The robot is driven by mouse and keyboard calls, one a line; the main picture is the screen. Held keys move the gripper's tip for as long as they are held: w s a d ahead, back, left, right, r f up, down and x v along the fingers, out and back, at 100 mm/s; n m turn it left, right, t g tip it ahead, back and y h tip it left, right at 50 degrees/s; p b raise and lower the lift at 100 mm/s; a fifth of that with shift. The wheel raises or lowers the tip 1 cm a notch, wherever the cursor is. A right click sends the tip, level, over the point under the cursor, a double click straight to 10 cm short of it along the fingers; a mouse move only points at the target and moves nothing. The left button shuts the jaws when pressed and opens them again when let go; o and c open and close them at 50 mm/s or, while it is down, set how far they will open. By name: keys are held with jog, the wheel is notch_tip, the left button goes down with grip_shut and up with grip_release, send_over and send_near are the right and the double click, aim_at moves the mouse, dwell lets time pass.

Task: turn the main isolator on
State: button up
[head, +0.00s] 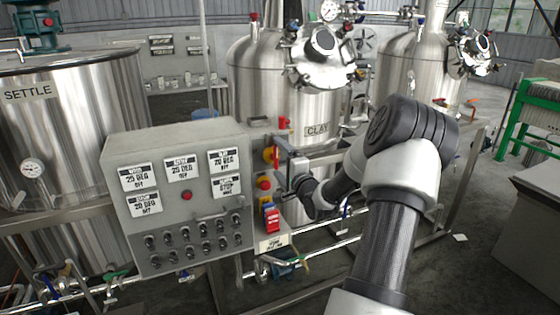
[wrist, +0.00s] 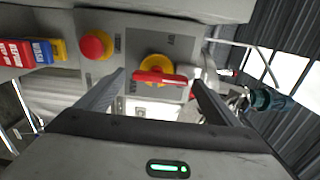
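The main isolator is a red bar handle on a yellow disc on a grey plate (wrist: 146,108). In the wrist view, the handle (wrist: 160,78) lies across the disc, lengthwise from one finger toward the other. The isolator also shows in the head view (head: 269,154), partly covered by my gripper. The small marks on its plate are too small to read for sure. My gripper (wrist: 157,82) is open, with one finger on each side of the handle. I see no clear contact. In the head view, my gripper (head: 284,172) is at the panel's right side strip.
A red mushroom button on a yellow base (head: 264,183) sits below the isolator, with red, yellow and blue blocks (head: 270,217) beneath. The CLAY tank (head: 262,90) stands behind.

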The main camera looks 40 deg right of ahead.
jog(key=v, duration=1.7)
jog(key=shift+s+b, duration=0.25)
jog(key=shift+b, duration=0.1)
jog(key=shift+w, duration=0.1)
